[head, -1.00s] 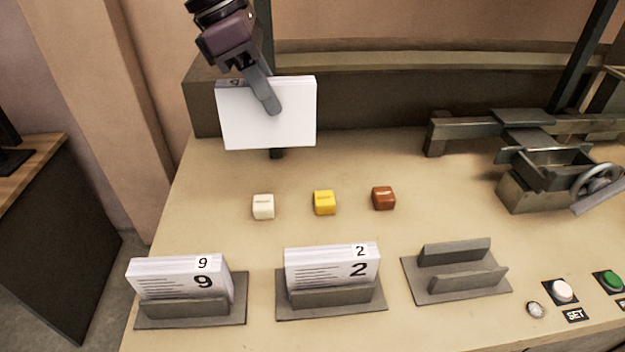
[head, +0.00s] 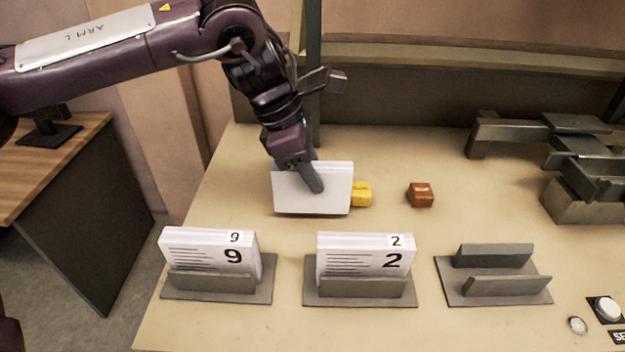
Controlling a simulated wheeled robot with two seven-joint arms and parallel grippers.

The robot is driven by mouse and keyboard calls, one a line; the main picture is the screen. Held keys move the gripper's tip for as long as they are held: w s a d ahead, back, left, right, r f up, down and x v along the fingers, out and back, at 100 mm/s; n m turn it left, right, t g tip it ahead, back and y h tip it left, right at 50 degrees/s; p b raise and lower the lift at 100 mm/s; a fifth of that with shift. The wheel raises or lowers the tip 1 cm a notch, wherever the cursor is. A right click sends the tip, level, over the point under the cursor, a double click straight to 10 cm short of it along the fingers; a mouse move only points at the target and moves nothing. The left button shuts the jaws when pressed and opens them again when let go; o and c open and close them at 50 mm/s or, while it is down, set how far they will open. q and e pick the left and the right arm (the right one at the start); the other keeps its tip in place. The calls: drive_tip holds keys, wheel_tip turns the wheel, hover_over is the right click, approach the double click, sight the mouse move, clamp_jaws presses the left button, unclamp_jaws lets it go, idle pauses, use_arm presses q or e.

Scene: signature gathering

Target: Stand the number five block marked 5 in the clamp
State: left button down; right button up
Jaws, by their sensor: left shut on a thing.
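My left gripper (head: 314,182) is shut on a white paper block (head: 289,199) and holds it upright, its long side level. The face towards me is blank and I can read no number on it, so I cannot tell if it is the 5. One finger lies across this face; the other is hidden behind. The block covers part of the yellow cube behind it. A dark metal device (head: 510,135), perhaps the clamp, stands at the back right, cut off by the picture edge. My right gripper is not in view.
Blocks marked 9 (head: 205,254) and 2 (head: 350,258) stand in grey holders in front. A third holder (head: 494,275) is empty. A white button (head: 608,309) is at the right edge.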

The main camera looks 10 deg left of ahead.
use_arm(q)
drive_tip(key=shift+f, duration=1.25)
drive_tip(key=shift+f, duration=0.1)
drive_tip(key=c, duration=1.1)
unclamp_jaws()
